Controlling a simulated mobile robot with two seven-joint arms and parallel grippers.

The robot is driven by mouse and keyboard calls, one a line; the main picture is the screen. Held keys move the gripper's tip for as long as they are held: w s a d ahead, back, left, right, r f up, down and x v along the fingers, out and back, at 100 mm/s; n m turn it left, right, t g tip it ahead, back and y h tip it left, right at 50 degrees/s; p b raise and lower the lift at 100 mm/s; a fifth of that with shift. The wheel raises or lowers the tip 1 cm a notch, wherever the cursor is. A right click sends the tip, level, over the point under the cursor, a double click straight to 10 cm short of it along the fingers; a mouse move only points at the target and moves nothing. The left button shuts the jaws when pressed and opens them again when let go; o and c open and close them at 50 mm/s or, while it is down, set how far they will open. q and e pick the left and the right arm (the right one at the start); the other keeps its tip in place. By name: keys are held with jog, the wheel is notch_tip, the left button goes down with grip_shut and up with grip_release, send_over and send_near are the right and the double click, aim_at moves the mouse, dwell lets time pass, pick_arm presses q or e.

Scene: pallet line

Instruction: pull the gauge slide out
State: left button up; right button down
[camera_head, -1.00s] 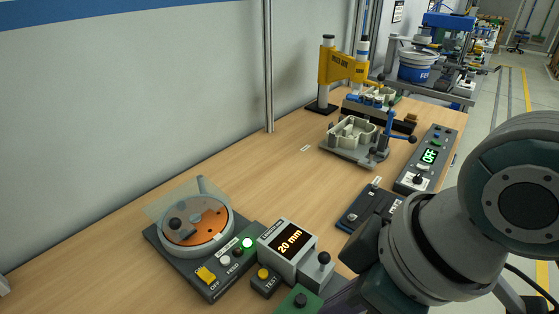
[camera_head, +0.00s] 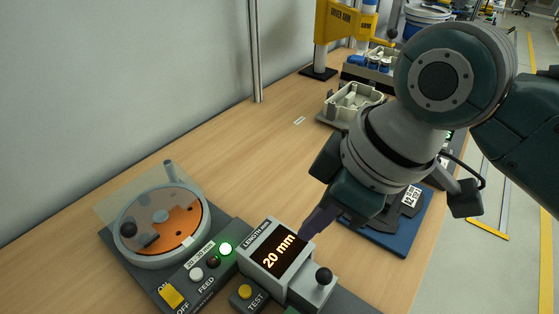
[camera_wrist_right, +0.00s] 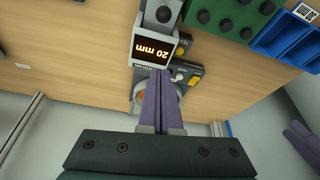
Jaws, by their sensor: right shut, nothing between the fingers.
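The length gauge (camera_head: 277,252) is a grey box with a lit display reading "20 mm". Its slide (camera_head: 312,290) is a grey block with a black ball knob (camera_head: 324,276) at the box's near right side. The knob and slide also show at the top of the right wrist view (camera_wrist_right: 163,14). My right gripper (camera_head: 306,232) has purple fingers that are shut and empty. Their tips appear beside the display's far right edge, apart from the knob. The right wrist view shows the fingers (camera_wrist_right: 163,76) pressed together. Purple finger-like parts at that view's right edge look like my left gripper (camera_wrist_right: 302,138).
A round feeder (camera_head: 162,225) with orange inside stands left of the gauge. A yellow TEST button (camera_head: 245,292) is in front. A blue tray (camera_head: 385,237) lies to the right, partly behind my right arm. The wooden bench (camera_head: 225,145) is clear behind the gauge.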

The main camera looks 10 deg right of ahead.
jog(key=b, duration=0.2)
send_over(311, 283)
jog(key=w+a, duration=0.3)
jog(key=f, duration=0.8)
jog(key=shift+s+f, duration=0.2)
jog(key=shift+s, duration=0.05)
jog(key=shift+s+d+f+p, duration=0.2)
jog(key=shift+s+d+p, duration=0.75)
jog(key=shift+d, duration=0.2)
jog(key=shift+s+d+f, duration=0.15)
jog(key=shift+s+d, duration=0.1)
jog(key=shift+d, duration=0.05)
jog(key=s+d+p, duration=0.5)
jog(key=s, duration=0.2)
jog(key=shift+d, duration=0.3)
jog(key=shift+s, duration=0.1)
